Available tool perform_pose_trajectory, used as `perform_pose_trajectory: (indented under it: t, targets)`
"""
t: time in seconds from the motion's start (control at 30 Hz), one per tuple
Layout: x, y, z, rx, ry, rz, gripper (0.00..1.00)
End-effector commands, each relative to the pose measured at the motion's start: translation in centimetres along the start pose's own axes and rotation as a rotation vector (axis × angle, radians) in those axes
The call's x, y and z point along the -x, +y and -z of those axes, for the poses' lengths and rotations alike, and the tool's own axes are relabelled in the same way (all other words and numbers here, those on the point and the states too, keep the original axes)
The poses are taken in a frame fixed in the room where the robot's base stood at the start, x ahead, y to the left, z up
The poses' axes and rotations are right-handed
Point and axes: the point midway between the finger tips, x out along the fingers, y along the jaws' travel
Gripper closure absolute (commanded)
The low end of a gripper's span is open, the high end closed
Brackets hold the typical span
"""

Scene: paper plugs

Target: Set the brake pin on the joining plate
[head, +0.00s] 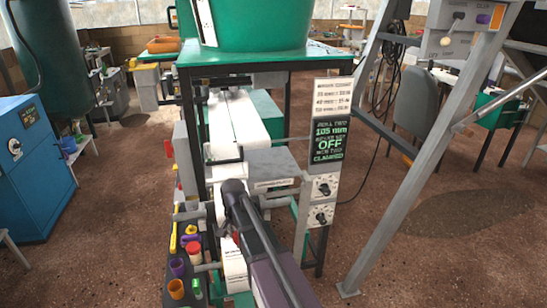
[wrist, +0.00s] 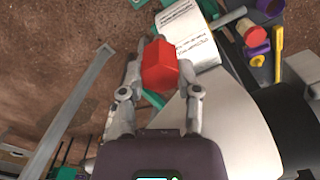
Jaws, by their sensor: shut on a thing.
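My gripper (wrist: 160,66) is shut on a red, faceted block-like piece in the wrist view, which I take to be the brake pin (wrist: 158,72). Only its red end shows, and the rest of its shape is hidden. The gripper holds it above the machine's side, near a white printed card (wrist: 188,32). In the head view my dark arm hides most of the gripper, and only a small red patch shows beside it. A flat grey plate (head: 272,160) with a labelled front edge lies on the machine. I cannot tell whether it is the joining plate.
A side shelf in the head view carries a purple cup (head: 178,267), an orange cup (head: 176,289), a red-capped cylinder (head: 194,250) and a yellow tool (head: 173,238). Signs and a knob panel (head: 321,188) stand right of the machine. A grey frame leg (head: 385,165) slants farther right.

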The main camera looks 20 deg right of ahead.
Motion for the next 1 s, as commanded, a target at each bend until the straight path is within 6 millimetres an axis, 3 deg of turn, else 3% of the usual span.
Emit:
perform_pose_trajectory:
  t: [0.03, 1.0]
  targets:
    - [1.5, 0.0, 0.0, 0.0, 0.0, 0.0, 1.0]
    - [17.4, 0.0, 0.0, 0.0, 0.0, 0.0, 1.0]
